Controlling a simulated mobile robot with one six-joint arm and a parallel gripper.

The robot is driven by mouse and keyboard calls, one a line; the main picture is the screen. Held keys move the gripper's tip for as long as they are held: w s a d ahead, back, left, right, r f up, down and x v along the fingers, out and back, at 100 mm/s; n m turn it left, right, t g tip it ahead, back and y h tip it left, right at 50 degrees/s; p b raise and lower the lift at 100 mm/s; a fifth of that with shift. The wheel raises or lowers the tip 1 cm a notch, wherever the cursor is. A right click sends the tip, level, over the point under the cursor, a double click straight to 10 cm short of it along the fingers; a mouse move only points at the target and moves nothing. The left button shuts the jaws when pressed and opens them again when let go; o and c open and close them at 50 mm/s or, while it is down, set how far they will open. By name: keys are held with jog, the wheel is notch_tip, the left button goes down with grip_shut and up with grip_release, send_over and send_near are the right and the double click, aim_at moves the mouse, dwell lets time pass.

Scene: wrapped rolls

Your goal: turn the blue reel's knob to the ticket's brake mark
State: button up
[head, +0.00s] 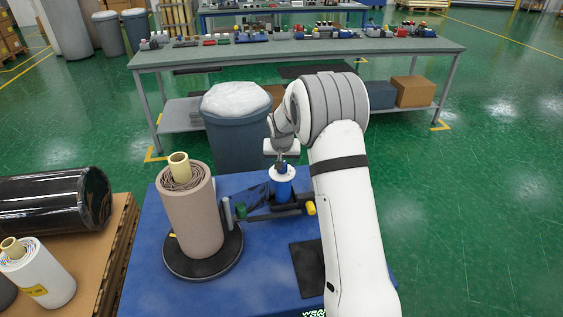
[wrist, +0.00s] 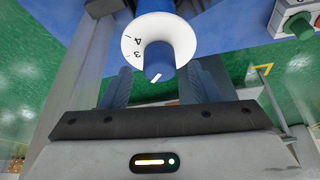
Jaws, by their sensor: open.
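The blue reel (head: 282,188) stands upright on the blue table, with a white dial face on top. In the wrist view the white dial (wrist: 134,41) carries the numerals 3 and 4 on its left side. The blue knob (wrist: 157,60) sticks up from the dial and has a short white pointer line near its lower edge. My gripper (wrist: 157,74) is open, with one finger on each side of the knob and visible gaps to it. In the head view my gripper (head: 281,164) is right above the reel. I cannot make out a ticket in either view.
A brown wrapped roll (head: 192,215) stands on a black turntable (head: 204,258) left of the reel. A bracket with a green knob (head: 241,210) and a yellow knob (head: 311,208) sits close by. A grey bin (head: 236,140) stands behind. A black pad (head: 306,268) lies in front.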

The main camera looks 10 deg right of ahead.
jog(key=shift+x, duration=1.2)
jog(key=shift+c, duration=0.5)
